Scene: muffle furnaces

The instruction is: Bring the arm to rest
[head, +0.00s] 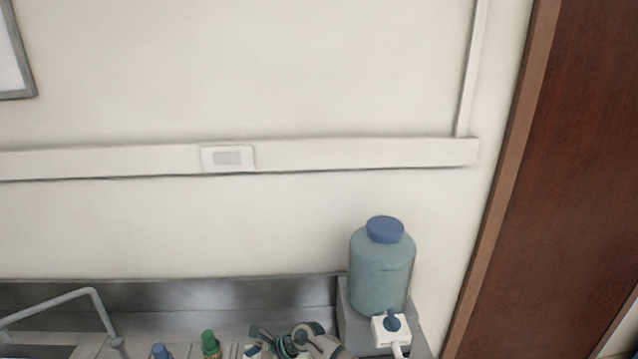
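Neither of my arms can be made out in the head view, and I see neither gripper. Whether the arms are at rest cannot be seen here.
A blue bottle (380,270) with a tap stands on a grey block at the back right. Green-capped (210,344) and blue-capped bottles, an unclear grey-and-green object (300,341) and a bent grey pipe (60,300) line the bottom. A brown door (560,180) is right; the wall (250,70) is behind.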

